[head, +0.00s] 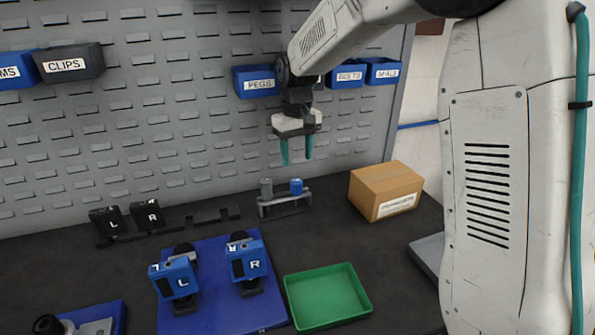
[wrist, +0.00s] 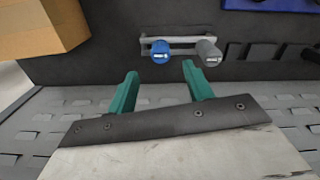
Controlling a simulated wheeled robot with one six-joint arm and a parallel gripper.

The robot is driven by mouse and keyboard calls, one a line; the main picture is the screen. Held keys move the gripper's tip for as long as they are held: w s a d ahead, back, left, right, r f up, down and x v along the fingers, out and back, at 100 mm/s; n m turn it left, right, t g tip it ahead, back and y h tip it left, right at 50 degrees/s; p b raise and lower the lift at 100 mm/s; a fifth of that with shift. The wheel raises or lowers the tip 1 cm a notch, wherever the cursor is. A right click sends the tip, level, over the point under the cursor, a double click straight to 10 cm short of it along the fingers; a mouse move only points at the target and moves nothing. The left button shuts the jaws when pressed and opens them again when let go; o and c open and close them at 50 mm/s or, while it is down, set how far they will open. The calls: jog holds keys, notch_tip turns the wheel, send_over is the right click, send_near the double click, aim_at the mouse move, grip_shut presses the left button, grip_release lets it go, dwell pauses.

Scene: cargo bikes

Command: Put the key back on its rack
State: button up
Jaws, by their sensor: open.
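A small grey rack (head: 284,206) stands on the dark bench near the back panel. It bears two upright, round-headed pieces that look like keys, a grey one (head: 266,188) on the left and a blue one (head: 296,186) on the right. In the wrist view the blue one (wrist: 160,51) and the grey one (wrist: 208,51) sit in the rack (wrist: 184,38). My gripper (head: 297,159) is open and empty, with its green fingers pointing down above the rack. In the wrist view the blue head appears between and beyond the fingertips (wrist: 160,70), apart from them.
A cardboard box (head: 385,190) stands right of the rack. A green tray (head: 326,297) lies in front, next to a blue mat (head: 217,254) with blue L (head: 175,277) and R (head: 248,260) units. Black L and R units (head: 127,220) stand left; labelled bins hang on the panel (head: 200,90).

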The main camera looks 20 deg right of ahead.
jog(key=s+d+r+m, duration=0.1)
jog(key=s+r, duration=0.4)
jog(key=s, duration=0.4)
jog(key=s+d+r, duration=0.1)
jog(key=s+r, duration=0.4)
jog(key=s, duration=0.4)
jog(key=s+f, duration=0.2)
jog(key=s, duration=0.7)
jog(key=s+d+f+m+t, duration=0.1)
jog(key=s+f, duration=0.1)
jog(key=s, duration=0.7)
jog(key=shift+s+f, duration=0.25)
jog(key=shift+s, duration=0.05)
